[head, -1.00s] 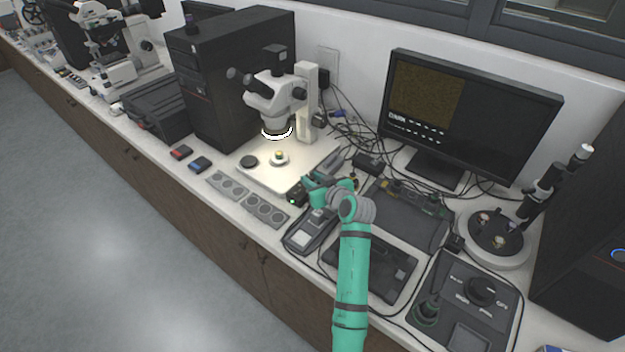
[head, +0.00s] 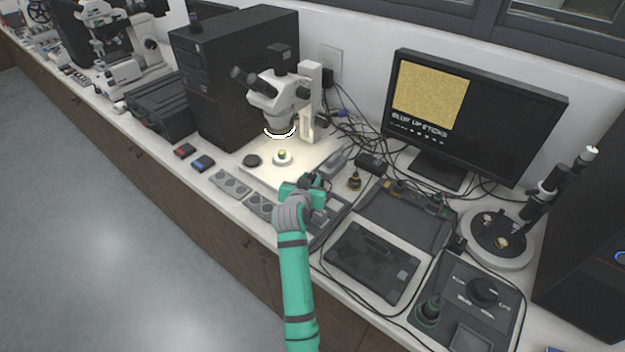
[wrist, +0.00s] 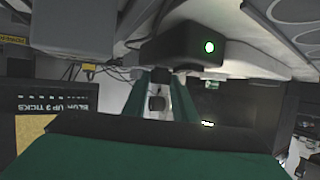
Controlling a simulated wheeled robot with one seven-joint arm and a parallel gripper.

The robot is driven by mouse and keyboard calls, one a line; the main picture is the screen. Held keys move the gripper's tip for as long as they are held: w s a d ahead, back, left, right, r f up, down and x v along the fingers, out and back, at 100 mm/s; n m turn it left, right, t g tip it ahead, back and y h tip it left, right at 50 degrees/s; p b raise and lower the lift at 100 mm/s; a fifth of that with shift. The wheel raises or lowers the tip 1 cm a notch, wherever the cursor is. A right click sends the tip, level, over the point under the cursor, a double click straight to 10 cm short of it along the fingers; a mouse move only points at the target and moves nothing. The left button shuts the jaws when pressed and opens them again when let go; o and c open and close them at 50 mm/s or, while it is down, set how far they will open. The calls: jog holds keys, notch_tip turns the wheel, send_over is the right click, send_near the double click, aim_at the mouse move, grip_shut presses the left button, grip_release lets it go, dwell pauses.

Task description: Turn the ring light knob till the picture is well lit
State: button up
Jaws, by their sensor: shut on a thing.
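The ring light (head: 280,132) glows white under the stereo microscope head (head: 280,97). A small sample (head: 282,156) sits in the lit area on its base. The monitor (head: 510,125) shows a bright, grainy tan picture (head: 430,95) and text that seems to read "BLUR UP 3 TICKS". In the wrist view, the black light control box (wrist: 180,48) has a lit green lamp. My gripper (head: 306,182) is at this box; its fingers (wrist: 165,76) reach the box's side and are shut on the knob, which they mostly hide. My gripper covers most of the box in the head view.
A black sample disc (head: 252,160) and red and blue blocks (head: 194,156) lie left of the sample. Grey trays (head: 230,182) line the front edge. Cables (head: 350,130) run behind. A control panel (head: 470,295) stands at the right.

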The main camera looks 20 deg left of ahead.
jog(key=m+h, duration=0.2)
jog(key=shift+a+h, duration=0.4)
jog(key=shift+m+g+h, duration=0.3)
jog(key=shift+m+h, duration=0.5)
jog(key=shift+f, duration=0.1)
jog(key=o, duration=1)
jog(key=shift+o, duration=0.2)
jog(key=shift+s, duration=0.1)
jog(key=v, duration=1)
jog(key=shift+s, duration=0.3)
jog(key=shift+a, duration=0.1)
